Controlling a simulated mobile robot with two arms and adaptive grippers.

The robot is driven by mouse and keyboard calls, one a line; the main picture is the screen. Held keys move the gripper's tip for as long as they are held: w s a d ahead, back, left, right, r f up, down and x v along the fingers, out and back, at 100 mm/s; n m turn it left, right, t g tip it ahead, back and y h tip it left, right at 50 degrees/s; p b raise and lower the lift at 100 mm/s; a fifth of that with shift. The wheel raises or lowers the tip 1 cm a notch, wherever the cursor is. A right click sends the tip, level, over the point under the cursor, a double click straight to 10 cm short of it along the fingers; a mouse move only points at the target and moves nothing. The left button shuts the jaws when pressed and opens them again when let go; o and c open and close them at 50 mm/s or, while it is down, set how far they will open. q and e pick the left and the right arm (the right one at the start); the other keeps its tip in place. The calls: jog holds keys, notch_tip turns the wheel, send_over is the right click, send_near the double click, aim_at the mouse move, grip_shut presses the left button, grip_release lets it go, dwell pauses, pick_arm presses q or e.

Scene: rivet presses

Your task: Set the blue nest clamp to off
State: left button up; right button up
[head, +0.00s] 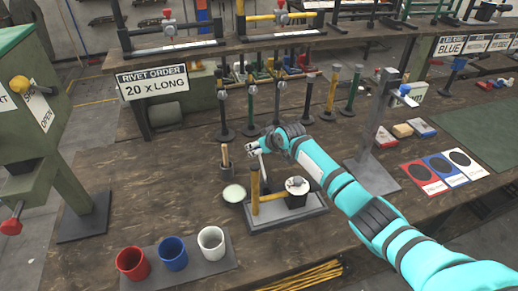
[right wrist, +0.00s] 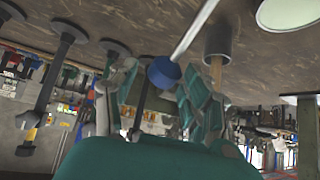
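The clamp lever is a pale metal rod with a blue knob (right wrist: 163,73), seen close in the right wrist view. My right gripper (head: 252,149) is over the lever's upper end, which hides the knob there. In the right wrist view its green fingers (right wrist: 160,98) are apart, with the knob between or just beyond the tips. I cannot tell whether they touch it. My left gripper is out of view.
Red (head: 132,264), blue (head: 172,254) and white (head: 211,242) cups sit in front. Several posts stand behind. A grey stand (head: 372,160) is at right.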

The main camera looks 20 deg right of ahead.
jog(key=shift+s+f, duration=0.1)
jog(key=shift+s, duration=0.1)
jog(key=v, duration=1.1)
jog(key=shift+r, duration=0.4)
jog(key=shift+s+d, duration=0.15)
